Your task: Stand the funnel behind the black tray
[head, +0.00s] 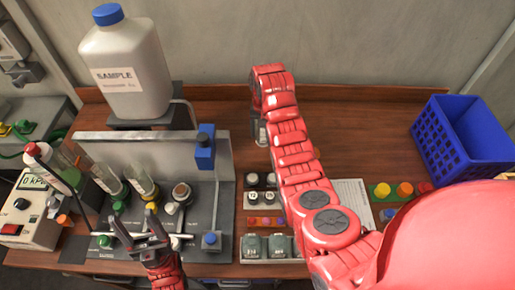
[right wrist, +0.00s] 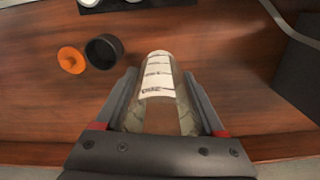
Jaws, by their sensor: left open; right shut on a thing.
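My right gripper (right wrist: 160,88) is shut on a clear, rounded piece with a white label strip (right wrist: 158,78). I cannot tell surely that this piece is the funnel. In the head view the right gripper (head: 261,130) points down behind a dark tray (head: 243,199) of white-capped bottles, which I take for the black tray. My arm covers part of that tray, and its edge with white caps shows at the top of the right wrist view. I cannot tell whether the held piece touches the table. My left gripper (head: 135,222) is open and empty over the front of the grey rack.
An orange round piece (right wrist: 70,60) and a black cup (right wrist: 103,51) stand close beside the held piece. The grey rack (head: 150,140) and white sample bottle (head: 125,65) are left. A blue crate (head: 440,145) is right. Bare wood lies behind the dark tray.

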